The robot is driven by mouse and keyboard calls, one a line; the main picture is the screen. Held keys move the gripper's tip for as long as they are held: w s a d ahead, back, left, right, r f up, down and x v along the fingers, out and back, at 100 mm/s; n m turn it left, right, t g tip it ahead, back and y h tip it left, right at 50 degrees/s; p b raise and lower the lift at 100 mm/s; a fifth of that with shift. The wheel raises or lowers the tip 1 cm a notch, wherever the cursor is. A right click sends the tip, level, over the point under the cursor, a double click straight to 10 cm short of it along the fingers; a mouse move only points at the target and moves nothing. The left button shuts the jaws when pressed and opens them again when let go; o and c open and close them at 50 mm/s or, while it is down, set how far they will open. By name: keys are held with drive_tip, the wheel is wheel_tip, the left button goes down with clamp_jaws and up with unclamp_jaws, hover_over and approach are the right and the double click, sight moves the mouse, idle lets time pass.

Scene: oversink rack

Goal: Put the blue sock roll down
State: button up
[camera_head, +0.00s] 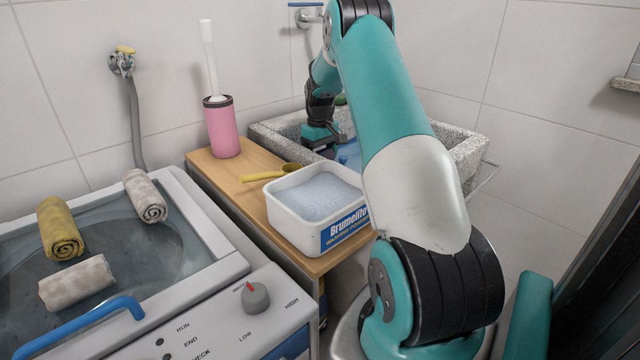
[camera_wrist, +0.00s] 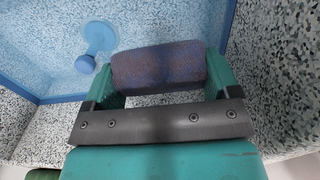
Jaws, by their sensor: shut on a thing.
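The blue sock roll (camera_wrist: 158,66) shows in the wrist view as a dark blue-purple speckled roll lying crosswise between my fingers. My gripper (camera_wrist: 160,82) is shut on it, one teal finger at each end. In the head view my gripper (camera_head: 325,142) is down inside the speckled stone sink (camera_head: 470,155). I cannot make out the roll there. In the wrist view a light blue surface with a raised blue knob (camera_wrist: 98,38) lies beyond and to the left of the roll. I cannot tell whether the roll touches anything below it.
A white powder tub (camera_head: 290,205), a yellow scoop (camera_head: 262,174) and a pink brush holder (camera_head: 221,128) stand on the wooden board (camera_head: 205,165) left of the sink. Further left, a yellow roll (camera_head: 60,230) and two pale rolls (camera_head: 78,283) lie on the washing machine lid.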

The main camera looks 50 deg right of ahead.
sight(320, 150)
wheel_tip(320, 150, down, 8)
drive_tip(key=shift+f+b, duration=0.2)
drive_tip(key=shift+b, duration=0.1)
drive_tip(key=shift+f, duration=0.6)
drive_tip(key=o, duration=0.8)
drive_tip(key=shift+c, duration=0.2)
wheel_tip(320, 150, up, 13)
drive_tip(key=shift+r+p, duration=0.15)
drive_tip(key=shift+p, duration=0.4)
